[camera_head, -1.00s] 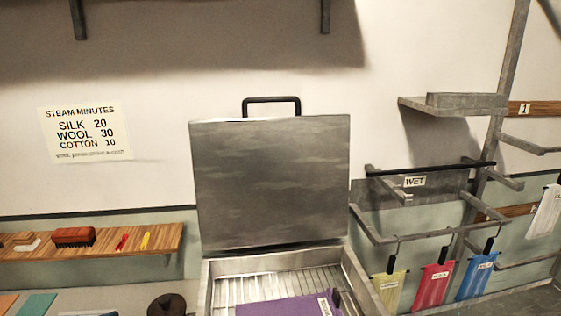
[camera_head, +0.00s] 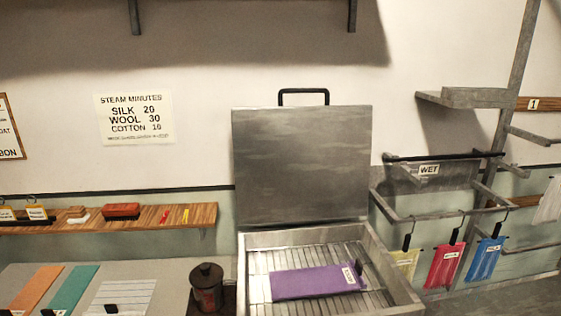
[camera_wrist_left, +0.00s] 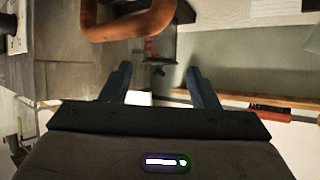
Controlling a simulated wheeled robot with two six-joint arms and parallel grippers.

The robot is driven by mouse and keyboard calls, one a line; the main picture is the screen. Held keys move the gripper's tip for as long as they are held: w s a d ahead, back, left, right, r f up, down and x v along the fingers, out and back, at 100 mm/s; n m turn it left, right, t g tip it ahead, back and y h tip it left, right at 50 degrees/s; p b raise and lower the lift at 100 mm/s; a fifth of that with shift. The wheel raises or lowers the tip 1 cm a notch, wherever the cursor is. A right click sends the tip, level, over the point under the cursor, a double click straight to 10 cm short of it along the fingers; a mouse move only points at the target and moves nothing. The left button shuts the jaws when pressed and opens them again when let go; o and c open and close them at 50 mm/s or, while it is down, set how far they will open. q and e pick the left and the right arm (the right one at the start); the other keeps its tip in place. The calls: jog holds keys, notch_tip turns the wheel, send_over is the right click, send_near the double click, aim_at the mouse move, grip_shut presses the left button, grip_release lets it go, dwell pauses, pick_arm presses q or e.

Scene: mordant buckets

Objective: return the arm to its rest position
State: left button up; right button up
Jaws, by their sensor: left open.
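My left gripper (camera_wrist_left: 158,88) shows in the left wrist view with its two dark fingers spread apart and nothing between them. Its camera looks at the room tilted, with a copper-coloured curved bar (camera_wrist_left: 128,28) ahead of the fingers. Neither arm shows in the head view. The metal steamer box (camera_head: 330,242) stands with its lid (camera_head: 302,165) raised, and a purple cloth (camera_head: 310,282) with a label and a dark clip lies on its wire rack. My right gripper is in neither view.
A dark lidded can (camera_head: 207,290) stands left of the box. Orange (camera_head: 37,288) and teal (camera_head: 72,288) strips lie on the bench. A wooden shelf (camera_head: 140,217) holds brushes. Yellow, red (camera_head: 445,266) and blue (camera_head: 486,259) cloths hang from the metal rack at the right.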

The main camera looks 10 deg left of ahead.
pick_arm(q)
jog(key=s+d+f+n+g+y, duration=0.1)
jog(key=s+d+f+g+y, duration=0.2)
jog(key=s, duration=0.4)
jog(key=s+d+f+n+g, duration=0.1)
jog(key=s+d+f+g, duration=0.15)
jog(key=s+d, duration=0.35)
jog(key=s+d+f+n+g+y, duration=0.1)
jog(key=s+d+f+g+y, duration=0.2)
jog(key=s, duration=0.5)
jog(key=a+f+h+b, duration=0.1)
jog(key=a+f+b, duration=0.15)
jog(key=f, duration=1.55)
jog(key=a+f+b, duration=0.1)
jog(key=f+b, duration=0.2)
jog(key=f, duration=1.5)
jog(key=s+f+g+b, duration=0.1)
jog(key=s+f+b, duration=0.1)
jog(key=s+f, duration=0.7)
jog(key=s+a+f+g+b, duration=0.1)
jog(key=s+f+b, duration=0.2)
jog(key=s+f, duration=0.6)
notch_tip(320, 180, down, 7)
jog(key=shift+f+n, duration=0.1)
jog(key=shift+n, duration=0.3)
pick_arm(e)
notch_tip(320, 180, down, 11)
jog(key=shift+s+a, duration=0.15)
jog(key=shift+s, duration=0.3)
